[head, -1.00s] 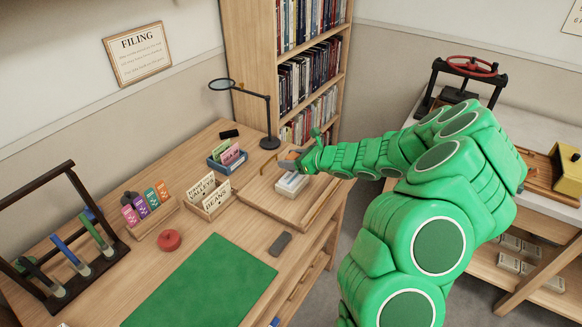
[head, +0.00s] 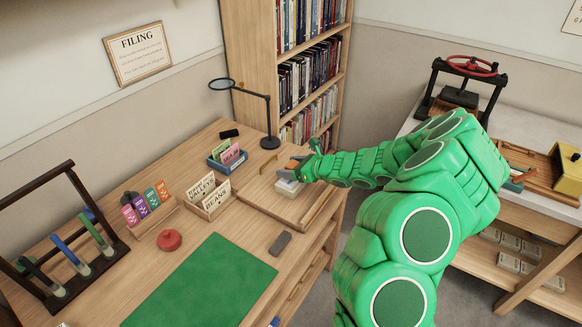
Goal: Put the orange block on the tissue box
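The white tissue box (head: 289,187) sits on the raised wooden board at the right part of the desk. My gripper (head: 291,168) is directly over the box, at the end of my green arm, and hides part of the box's top. The orange block (head: 292,164) shows as a small orange patch between the grey fingers, and my gripper appears shut on it. The block is at or just above the box's top; I cannot tell whether they touch.
A desk lamp with a magnifier (head: 270,142), a blue card tray (head: 227,166) and a wooden card holder (head: 208,209) stand left of the box. A dark grey block (head: 280,243), a red round object (head: 169,240) and a green mat (head: 200,285) lie nearer.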

